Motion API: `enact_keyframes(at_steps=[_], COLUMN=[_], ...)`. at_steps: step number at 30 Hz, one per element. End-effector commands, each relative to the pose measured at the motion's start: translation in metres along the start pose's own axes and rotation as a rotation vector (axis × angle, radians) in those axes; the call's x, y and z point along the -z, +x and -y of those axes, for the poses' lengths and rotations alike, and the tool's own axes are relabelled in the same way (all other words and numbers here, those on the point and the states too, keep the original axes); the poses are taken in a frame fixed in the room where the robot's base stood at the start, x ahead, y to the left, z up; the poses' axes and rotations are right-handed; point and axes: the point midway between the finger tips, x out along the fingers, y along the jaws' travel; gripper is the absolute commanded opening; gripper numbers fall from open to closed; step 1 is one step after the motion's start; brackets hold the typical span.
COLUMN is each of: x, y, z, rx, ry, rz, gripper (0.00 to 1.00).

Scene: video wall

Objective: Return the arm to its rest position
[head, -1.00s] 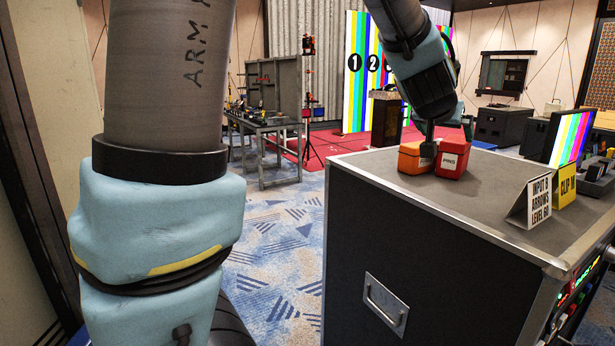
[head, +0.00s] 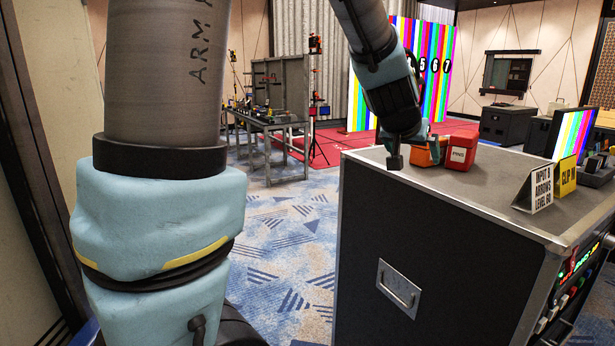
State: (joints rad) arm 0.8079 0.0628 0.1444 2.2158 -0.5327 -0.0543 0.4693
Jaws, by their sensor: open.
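One dark fingertip shows clearly; the rest of the gripper is hidden behind my wrist. I see nothing held in it. An orange box (head: 428,155) and a red box (head: 461,152) with a white label sit on the case top, just right of the gripper. The orange box is partly covered by my wrist.
A tented sign (head: 540,190), a yellow card (head: 567,177) and a colour-bar monitor (head: 572,130) stand on the case's right side. A grey workbench (head: 268,128) and a striped video wall (head: 430,75) are farther back. Patterned carpet left of the case is clear.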

Motion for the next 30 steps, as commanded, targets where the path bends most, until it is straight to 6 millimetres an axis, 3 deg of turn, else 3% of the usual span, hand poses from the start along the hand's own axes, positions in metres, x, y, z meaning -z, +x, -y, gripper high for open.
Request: enact_keyframes(at_steps=[8,13,18,21,24,30], x=[-0.082,-0.173,-0.25,-0.277,-0.289,-0.292], y=[-0.011,-0.045,-0.089,-0.107,-0.117,-0.119], z=[0.074,0.132,0.163,0.17,0.173,0.173], rx=[0.073,0.155,0.231,0.259,0.274,0.277], ry=[-0.104,-0.237,-0.363,-0.409,-0.432,-0.438], rz=[0.211,0.437,0.634,0.706,0.741,0.751], gripper=[1.0,1.0,1.0,1.0,1.0,1.0])
